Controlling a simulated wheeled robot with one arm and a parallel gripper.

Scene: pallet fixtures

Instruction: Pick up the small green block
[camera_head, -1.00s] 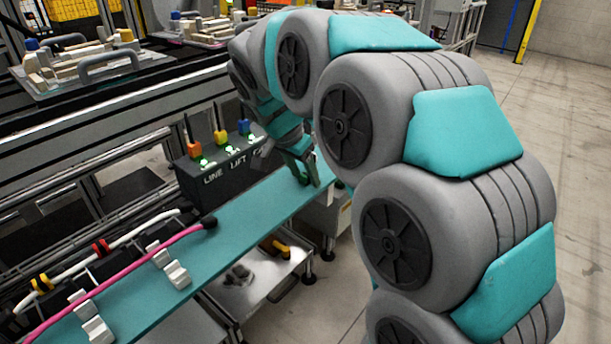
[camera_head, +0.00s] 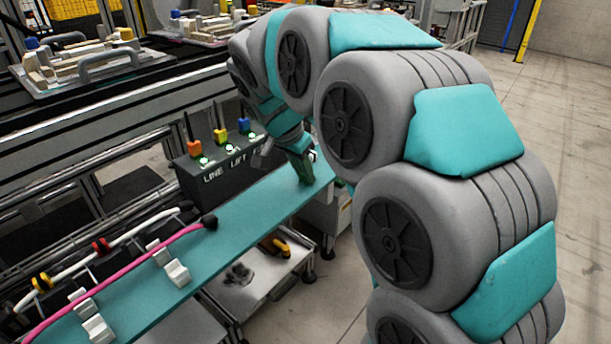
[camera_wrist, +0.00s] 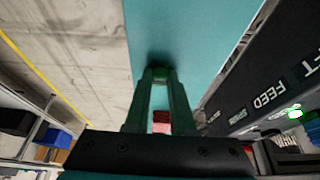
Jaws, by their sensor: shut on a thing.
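My gripper (camera_head: 304,178) is over the far right end of the teal shelf (camera_head: 245,213), pointing down. In the wrist view its two fingertips (camera_wrist: 160,74) are closed on the small green block (camera_wrist: 160,76). The block sits between the tips, with a dark shadow on the teal surface just beyond it. I cannot tell whether it touches the shelf. In the head view the block is mostly hidden by the fingers.
A black control box (camera_head: 222,162) with orange, yellow and blue switches stands close beside my gripper. A pink cable (camera_head: 130,258) and white clips (camera_head: 177,273) are nearer on the shelf. A small red thing (camera_wrist: 161,122) shows between the fingers in the wrist view.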

